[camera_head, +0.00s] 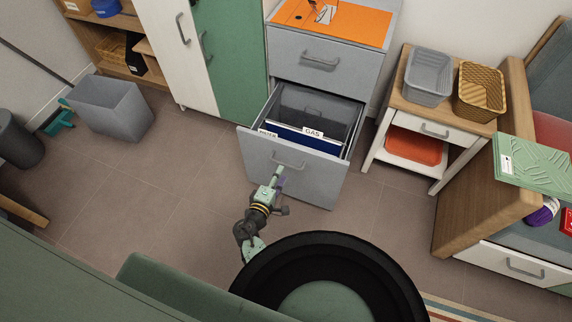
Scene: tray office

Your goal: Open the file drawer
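The grey file cabinet (323,62) stands at the top middle of the head view. Its lower file drawer (296,178) is pulled out, showing hanging folders (310,137) with white labels, one reading "GAS". The upper drawer is flush with the cabinet. My gripper (281,172) is at the bar handle (289,160) on the front of the open drawer. The fingertips are small and overlap the handle from this angle, so I cannot tell whether they are closed on it.
An orange mat (335,20) lies on the cabinet. A grey bin (110,108) and white and green cupboard doors (230,50) are to the left. A small side table (448,108) with baskets is close on the right. Floor (170,190) is clear left of the drawer.

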